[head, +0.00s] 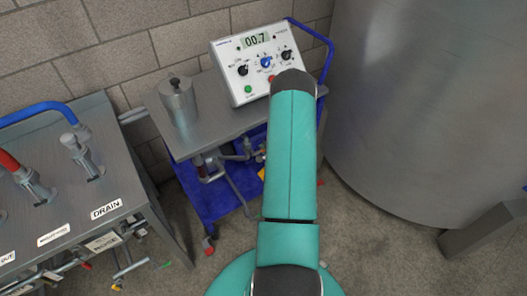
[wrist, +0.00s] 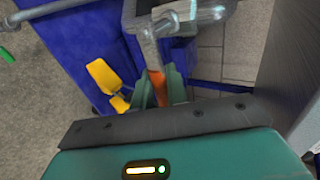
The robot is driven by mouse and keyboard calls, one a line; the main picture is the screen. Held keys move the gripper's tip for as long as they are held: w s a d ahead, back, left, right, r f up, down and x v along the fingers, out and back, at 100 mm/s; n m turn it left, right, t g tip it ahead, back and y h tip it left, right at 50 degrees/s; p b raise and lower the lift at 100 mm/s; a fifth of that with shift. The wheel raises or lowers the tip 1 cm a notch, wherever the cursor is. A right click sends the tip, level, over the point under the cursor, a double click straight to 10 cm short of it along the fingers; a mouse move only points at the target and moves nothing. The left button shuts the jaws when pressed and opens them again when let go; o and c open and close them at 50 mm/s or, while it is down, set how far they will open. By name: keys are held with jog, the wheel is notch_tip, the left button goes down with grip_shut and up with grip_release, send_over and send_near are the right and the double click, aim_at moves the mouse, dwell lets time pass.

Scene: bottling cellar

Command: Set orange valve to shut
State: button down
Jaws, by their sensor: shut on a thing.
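The orange valve's handle (wrist: 156,87) shows in the wrist view, between the two green fingers of my gripper (wrist: 160,85). My gripper is shut on this handle. The handle hangs below a grey metal pipe (wrist: 150,42), and its lower part is hidden by the fingers and the gripper body. I cannot tell from this view which marked position the handle points to. In the head view my own arm covers the gripper and the orange valve.
A yellow handle (wrist: 104,77) is just left of my gripper, close to the fingers. The blue cart (head: 215,195) carries a control box (head: 262,48) and a metal canister (head: 178,102). A large steel tank (head: 420,100) stands right; a bench with labelled valves (head: 60,125) stands left.

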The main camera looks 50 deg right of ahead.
jog(key=shift+d+r, duration=0.1)
jog(key=shift+d, duration=0.05)
dwell(0.4)
jog(key=c, duration=1.5)
grip_release()
jog(key=shift+o, duration=0.2)
jog(key=shift+s, duration=0.1)
jog(key=v, duration=1.3)
jog(key=shift+s+a+r, duration=0.2)
jog(key=shift+s+a, duration=0.05)
jog(key=shift+a, duration=0.15)
jog(key=shift+w, duration=0.1)
